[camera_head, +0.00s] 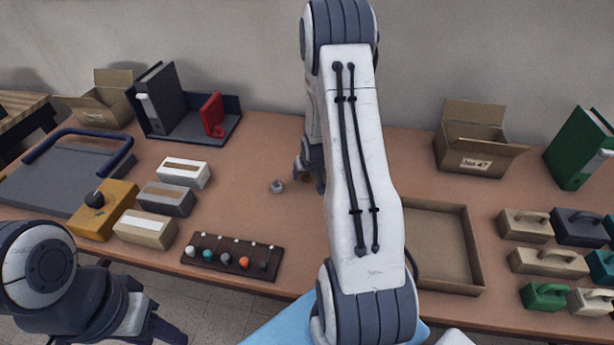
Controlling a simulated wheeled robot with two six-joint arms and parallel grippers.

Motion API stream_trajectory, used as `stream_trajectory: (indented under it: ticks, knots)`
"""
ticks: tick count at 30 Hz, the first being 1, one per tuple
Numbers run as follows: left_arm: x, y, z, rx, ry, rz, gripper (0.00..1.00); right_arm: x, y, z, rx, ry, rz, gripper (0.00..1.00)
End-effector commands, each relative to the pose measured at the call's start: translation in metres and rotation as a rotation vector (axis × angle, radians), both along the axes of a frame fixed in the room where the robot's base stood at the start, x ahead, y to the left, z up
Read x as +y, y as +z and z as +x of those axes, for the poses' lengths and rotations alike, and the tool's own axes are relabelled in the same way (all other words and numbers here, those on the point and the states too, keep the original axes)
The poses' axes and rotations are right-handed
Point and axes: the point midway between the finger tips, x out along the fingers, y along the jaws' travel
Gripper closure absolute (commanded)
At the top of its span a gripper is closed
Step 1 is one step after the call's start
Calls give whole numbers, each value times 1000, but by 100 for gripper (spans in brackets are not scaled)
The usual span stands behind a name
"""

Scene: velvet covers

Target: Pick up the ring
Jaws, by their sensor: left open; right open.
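A small silver-grey piece (277,186), which looks like the ring, lies on the bare middle of the brown table. It is too small to make out its exact shape. My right arm reaches across the middle of the picture and hides much of its own hand. The dark end of my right gripper (308,174) shows just left of the arm, to the right of the silver piece and apart from it. Its fingers are mostly hidden; it is open. A small brownish spot shows beside it, unclear.
Left of the ring stand several boxes, such as a white one (184,173), and a dark rack with coloured knobs (232,257). Right of my arm lie a shallow tray (471,250) and an open carton (470,150).

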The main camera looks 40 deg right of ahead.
Motion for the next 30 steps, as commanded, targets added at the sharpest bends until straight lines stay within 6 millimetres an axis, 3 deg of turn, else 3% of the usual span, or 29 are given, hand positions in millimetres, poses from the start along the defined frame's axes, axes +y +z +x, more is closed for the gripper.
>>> stream_trajectory:
  ticks: [8, 9, 15, 25, 30]
  knots:
    - [0, 0, 0, 0, 0, 0, 50, -1, -5, 3, 0, 0, 0, 23]
    - [0, 0, 0, 0, 0, 0, 50, -1, -5, 3, 0, 0, 0, 27]
    - [0, 0, 0, 0, 0, 0, 50, -1, -5, 2, 0, 0, 0, 100]
    - [0, 0, 0, 0, 0, 0, 50, -1, -3, 3, -1, 1, -1, 100]
    - [0, -1, 0, 0, 0, 0, 50, -1, 11, 3, -2, 1, -2, 100]
